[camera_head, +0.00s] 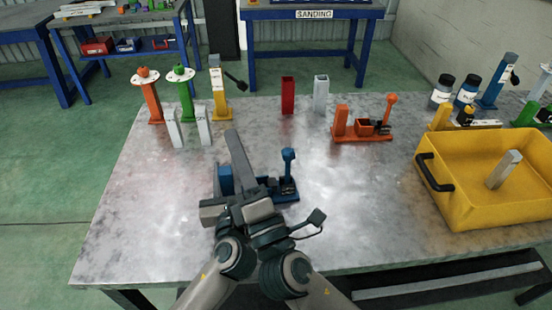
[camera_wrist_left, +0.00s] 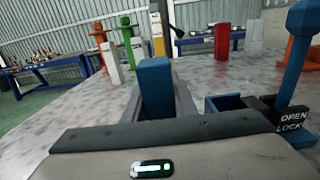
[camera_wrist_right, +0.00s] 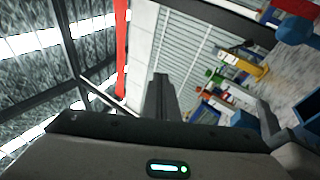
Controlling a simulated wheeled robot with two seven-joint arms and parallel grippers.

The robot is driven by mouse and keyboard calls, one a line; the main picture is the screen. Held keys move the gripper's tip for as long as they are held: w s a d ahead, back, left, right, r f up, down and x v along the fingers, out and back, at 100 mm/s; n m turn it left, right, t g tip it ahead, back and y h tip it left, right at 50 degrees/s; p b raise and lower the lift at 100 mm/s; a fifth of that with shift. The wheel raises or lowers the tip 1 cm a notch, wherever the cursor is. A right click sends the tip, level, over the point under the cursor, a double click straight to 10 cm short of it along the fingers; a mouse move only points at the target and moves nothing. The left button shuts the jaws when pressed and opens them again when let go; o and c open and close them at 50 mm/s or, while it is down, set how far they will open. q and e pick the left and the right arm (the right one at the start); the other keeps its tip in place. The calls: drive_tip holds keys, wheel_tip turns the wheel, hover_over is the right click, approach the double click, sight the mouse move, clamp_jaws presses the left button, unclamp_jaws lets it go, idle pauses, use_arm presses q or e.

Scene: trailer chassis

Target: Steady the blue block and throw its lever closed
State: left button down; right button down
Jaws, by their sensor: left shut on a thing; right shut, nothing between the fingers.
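The blue block is an upright post (camera_head: 226,183) on a blue base (camera_head: 285,194) near the front middle of the table. Its lever (camera_head: 288,160), with a round knob, stands upright at the right end; the left wrist view shows this lever (camera_wrist_left: 296,65) beside an OPEN/LOCK label. My left gripper (camera_wrist_left: 157,68) is shut on the blue post, one finger on each side. My right gripper (camera_head: 233,135) is shut and empty, left of the lever and apart from it. Its closed fingers (camera_wrist_right: 161,82) also show in its wrist view. My wrists hide part of the base.
An orange lever block (camera_head: 362,135) stands behind to the right. Red (camera_head: 288,96) and pale (camera_head: 321,94) posts are at the back. A yellow bin (camera_head: 480,205) holding a pale bar is at right. Several posts stand back left. The table's left front is clear.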

sight(288, 168)
drive_tip(key=s+d+f+m+g+h, duration=0.2)
drive_tip(key=d+f+m+h, duration=0.6)
drive_tip(key=f, duration=0.2)
drive_tip(key=shift+s+f+g, duration=0.2)
drive_tip(key=shift+f+g, duration=0.1)
drive_tip(key=shift+g, duration=0.1)
drive_tip(key=shift+w, duration=0.15)
drive_tip(key=w, duration=0.9)
drive_tip(key=shift+w+a, duration=0.35)
drive_tip(key=shift+a, duration=0.05)
drive_tip(key=shift+d, duration=0.1)
